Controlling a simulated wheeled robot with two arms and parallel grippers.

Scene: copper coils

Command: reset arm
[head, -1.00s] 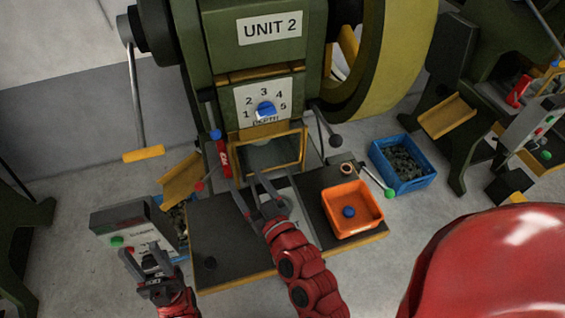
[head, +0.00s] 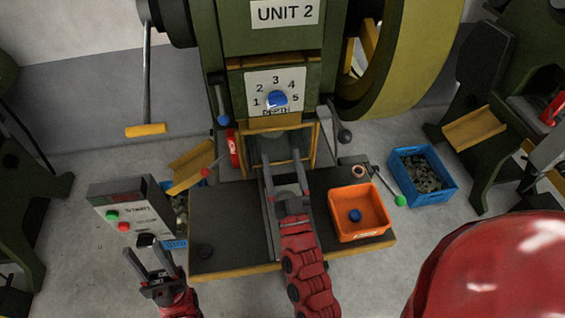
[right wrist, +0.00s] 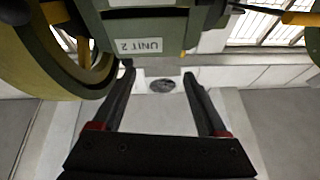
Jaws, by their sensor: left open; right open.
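My right gripper (head: 281,157) is open and empty, its fingers reaching toward the yellow-framed opening (head: 313,147) of the green press (head: 235,95) marked UNIT 2. In the right wrist view its two fingers (right wrist: 158,72) stand apart, with a dark round disc visible beyond them and the press above. My left gripper (head: 142,248) is open and empty at the lower left, just in front of the grey control box (head: 148,222) with a green and a red button. I cannot tell whether it touches the box.
An orange tray (head: 380,233) holding a blue round piece (head: 355,215) stands on the dark bench (head: 225,225). A copper ring (head: 358,171) lies behind the tray. A blue crate (head: 440,198) of dark pieces is on the floor at right.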

